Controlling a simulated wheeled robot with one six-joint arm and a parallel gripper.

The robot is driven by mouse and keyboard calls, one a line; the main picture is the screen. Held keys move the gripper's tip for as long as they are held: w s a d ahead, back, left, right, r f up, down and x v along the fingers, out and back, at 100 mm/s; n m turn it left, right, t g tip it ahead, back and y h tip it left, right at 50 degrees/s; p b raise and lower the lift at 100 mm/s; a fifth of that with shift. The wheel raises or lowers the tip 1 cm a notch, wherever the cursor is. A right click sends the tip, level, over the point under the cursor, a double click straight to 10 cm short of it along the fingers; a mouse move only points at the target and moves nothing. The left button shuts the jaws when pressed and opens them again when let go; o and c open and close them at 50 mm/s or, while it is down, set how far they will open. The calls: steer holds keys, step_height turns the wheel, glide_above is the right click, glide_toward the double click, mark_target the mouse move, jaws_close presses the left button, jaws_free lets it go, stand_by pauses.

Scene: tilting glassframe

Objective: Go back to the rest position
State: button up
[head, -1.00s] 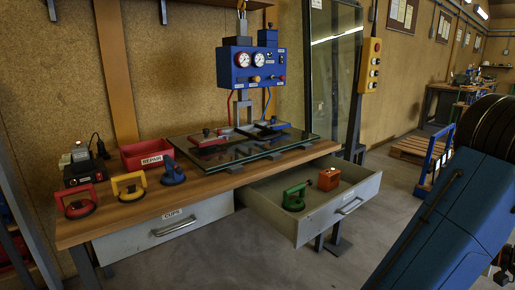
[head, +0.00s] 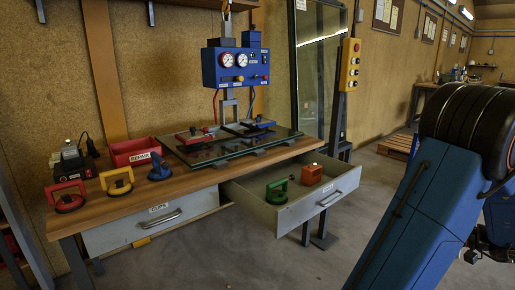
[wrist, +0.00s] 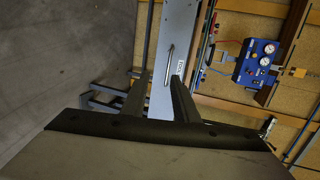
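My gripper (wrist: 160,82) shows in the wrist view with its two dark fingers apart and nothing between them. The wrist view is turned sideways, and a grey drawer front (wrist: 175,28) lies beyond the fingers, apart from them. In the head view my blue arm is folded at the right side, clear of the workbench (head: 110,205). The gripper itself cannot be made out clearly in the head view.
Red, yellow and blue cups, a red bin (head: 134,151) and a glass pane (head: 232,148) are on the bench. Open floor lies in front.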

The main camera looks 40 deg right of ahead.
steer(key=w+a+r+n+g+y, duration=0.1)
steer(key=w+a+n+g+y, duration=0.2)
steer(key=w+a, duration=0.75)
steer(key=w+a+n+g+y, duration=0.1)
steer(key=w+a+n+g, duration=0.35)
steer(key=a, duration=0.85)
steer(key=s+a+r+n+g+h, duration=0.1)
steer(key=a+n+h, duration=0.6)
steer(key=a, duration=1.7)
steer(key=shift+s+a+r+n+g, duration=0.4)
steer(key=shift+s+n+g, duration=0.05)
steer(key=shift+n, duration=0.3)
